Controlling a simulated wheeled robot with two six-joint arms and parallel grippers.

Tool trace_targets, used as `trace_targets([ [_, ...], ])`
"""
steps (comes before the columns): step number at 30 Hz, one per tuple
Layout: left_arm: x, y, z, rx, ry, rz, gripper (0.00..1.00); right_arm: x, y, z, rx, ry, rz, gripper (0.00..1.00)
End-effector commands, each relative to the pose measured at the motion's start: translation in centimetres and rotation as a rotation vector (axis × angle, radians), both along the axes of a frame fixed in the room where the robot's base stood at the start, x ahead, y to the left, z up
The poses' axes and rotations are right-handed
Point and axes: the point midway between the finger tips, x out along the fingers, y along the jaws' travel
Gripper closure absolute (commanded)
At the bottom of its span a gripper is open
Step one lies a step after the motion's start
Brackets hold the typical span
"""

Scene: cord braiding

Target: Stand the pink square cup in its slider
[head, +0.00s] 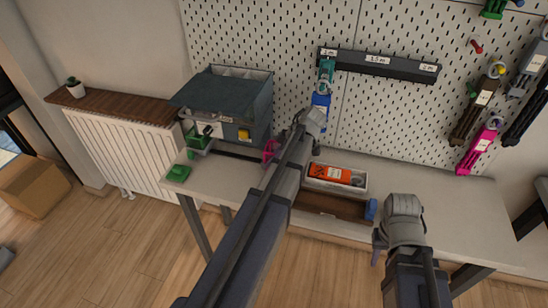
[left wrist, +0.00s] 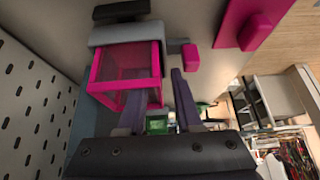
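The pink square cup (left wrist: 125,75), with see-through walls, shows in the left wrist view just ahead of my left gripper (left wrist: 160,95). The fingers are apart, and the cup's near right edge lies between them; I cannot tell whether they touch it. A grey bar (left wrist: 125,32) is at the cup's far side; whether it is the slider is unclear. In the head view a pink part (head: 270,150) shows beside my left arm, which hides much of that area. My right gripper (head: 380,240) is above the front of the table, its fingers too unclear to read.
A grey machine (head: 235,105) with a green part (head: 198,138) stands at the back left. A green piece (head: 178,173) lies on the table's left corner. A box with an orange item (head: 330,173) is mid-table. A pegboard (head: 290,40) with tools stands behind. The table's right side is clear.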

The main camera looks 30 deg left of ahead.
Motion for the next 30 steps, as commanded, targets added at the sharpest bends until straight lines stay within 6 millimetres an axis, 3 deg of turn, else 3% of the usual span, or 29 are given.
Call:
trace_targets([
  [5,0.2,-0.6,1.8,0.0,0.001,-0.001,0.66,0.0,0.0,1.8,0.0,0.0,0.0,0.66],
  [18,1.1,-4.5,8.4,0.0,0.001,-0.001,0.66,0.0,0.0,8.4,0.0,0.0,-0.001,0.66],
  [30,1.5,-6.1,10.4,0.0,0.0,0.0,0.66,0.0,0.0,10.5,0.0,0.0,-0.001,0.66],
])
